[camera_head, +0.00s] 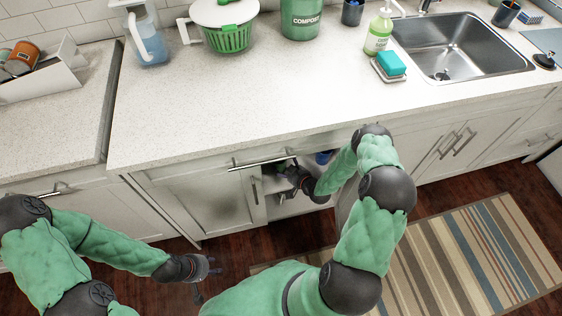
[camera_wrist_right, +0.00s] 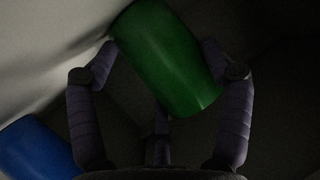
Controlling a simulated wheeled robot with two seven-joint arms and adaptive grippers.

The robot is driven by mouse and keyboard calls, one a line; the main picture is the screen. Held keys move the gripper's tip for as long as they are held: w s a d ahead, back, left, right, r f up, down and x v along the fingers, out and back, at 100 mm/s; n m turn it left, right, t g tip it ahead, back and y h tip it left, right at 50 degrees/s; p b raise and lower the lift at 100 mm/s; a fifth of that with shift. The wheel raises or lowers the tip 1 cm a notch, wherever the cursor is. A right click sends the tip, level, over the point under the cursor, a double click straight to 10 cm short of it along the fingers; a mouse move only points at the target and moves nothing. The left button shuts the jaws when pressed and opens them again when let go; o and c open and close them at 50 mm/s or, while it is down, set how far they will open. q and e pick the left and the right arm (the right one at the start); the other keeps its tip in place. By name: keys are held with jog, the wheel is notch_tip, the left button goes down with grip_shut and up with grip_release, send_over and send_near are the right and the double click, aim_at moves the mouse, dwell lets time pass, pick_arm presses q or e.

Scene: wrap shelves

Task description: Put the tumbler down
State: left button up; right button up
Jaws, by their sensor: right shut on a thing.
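A green tumbler (camera_wrist_right: 168,58) shows in the right wrist view, tilted between the fingers of my right gripper (camera_wrist_right: 165,75), which is shut on it. In the head view my right gripper (camera_head: 288,172) reaches into the open lower cabinet under the counter. The tumbler cannot be made out in the head view. Whether it touches a surface inside the cabinet is too dark to tell. My left gripper (camera_head: 205,268) hangs low over the floor at the left, its fingers apart and nothing between them.
A blue object (camera_wrist_right: 35,150) lies to the lower left of the tumbler in the right wrist view. A pale cabinet wall (camera_wrist_right: 35,45) is close on the left. The counter (camera_head: 270,105) above holds a green colander (camera_head: 230,38), a compost bin (camera_head: 301,20) and a soap bottle (camera_head: 379,34).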

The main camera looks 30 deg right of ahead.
aim_at(285, 165)
jog(key=shift+s+r, duration=0.1)
jog(key=shift+s, duration=0.05)
jog(key=o, duration=1.3)
jog(key=p+v, duration=0.3)
jog(key=v, duration=0.3)
jog(key=shift+s+d+r, duration=0.1)
jog(key=shift+s+r, duration=0.1)
jog(key=shift+s, duration=0.45)
